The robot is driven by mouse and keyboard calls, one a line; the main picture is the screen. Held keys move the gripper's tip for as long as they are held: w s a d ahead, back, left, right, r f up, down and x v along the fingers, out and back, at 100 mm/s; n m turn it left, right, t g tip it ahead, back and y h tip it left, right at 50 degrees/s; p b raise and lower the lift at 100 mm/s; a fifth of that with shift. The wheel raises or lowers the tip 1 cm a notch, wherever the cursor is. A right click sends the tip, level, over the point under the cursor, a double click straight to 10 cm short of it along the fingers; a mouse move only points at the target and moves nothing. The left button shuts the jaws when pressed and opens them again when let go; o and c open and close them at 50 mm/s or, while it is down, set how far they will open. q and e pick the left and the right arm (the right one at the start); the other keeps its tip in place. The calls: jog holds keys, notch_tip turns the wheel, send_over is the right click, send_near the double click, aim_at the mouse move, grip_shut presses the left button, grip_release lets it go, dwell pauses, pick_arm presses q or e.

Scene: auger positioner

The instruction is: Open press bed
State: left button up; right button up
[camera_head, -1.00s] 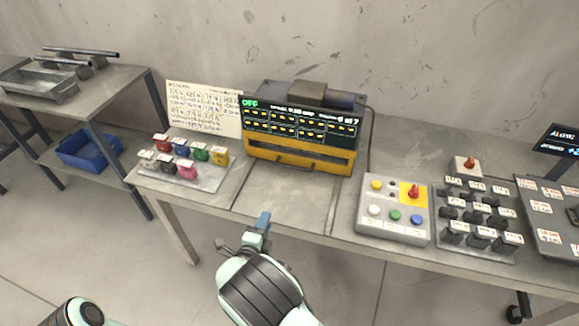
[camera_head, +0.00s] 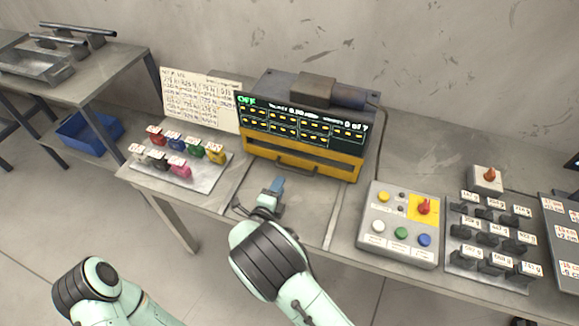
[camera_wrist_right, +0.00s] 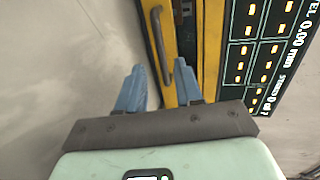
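The press (camera_head: 300,125) is a dark and yellow machine on the bench, with a display reading OFF. Its yellow bed front (camera_head: 330,170) is low on the machine and looks closed. A dark bar handle (camera_head: 297,166) runs across it. My right gripper (camera_head: 276,186) is just in front of the bed front. In the right wrist view its two blue fingers are spread (camera_wrist_right: 159,67), and the handle (camera_wrist_right: 160,45) shows between and beyond their tips. I cannot tell whether a finger touches it. My left arm shows at the lower left; its gripper is out of view.
A control box (camera_head: 400,225) with coloured buttons and a red switch stands right of the press. Dark labelled weights (camera_head: 490,240) stand farther right. A tray of coloured labelled pieces (camera_head: 205,180) is at the left, before a written board (camera_head: 198,100).

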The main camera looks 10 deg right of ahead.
aim_at(289, 168)
pick_arm(q)
jog(key=shift+w+r+p, duration=0.3)
jog(key=shift+r+p, duration=0.1)
jog(key=shift+r, duration=0.15)
jog(key=shift+w+r+p, duration=0.3)
jog(key=shift+r+p, duration=0.1)
jog(key=shift+r, duration=0.15)
pick_arm(e)
jog(key=x, duration=1)
grip_shut()
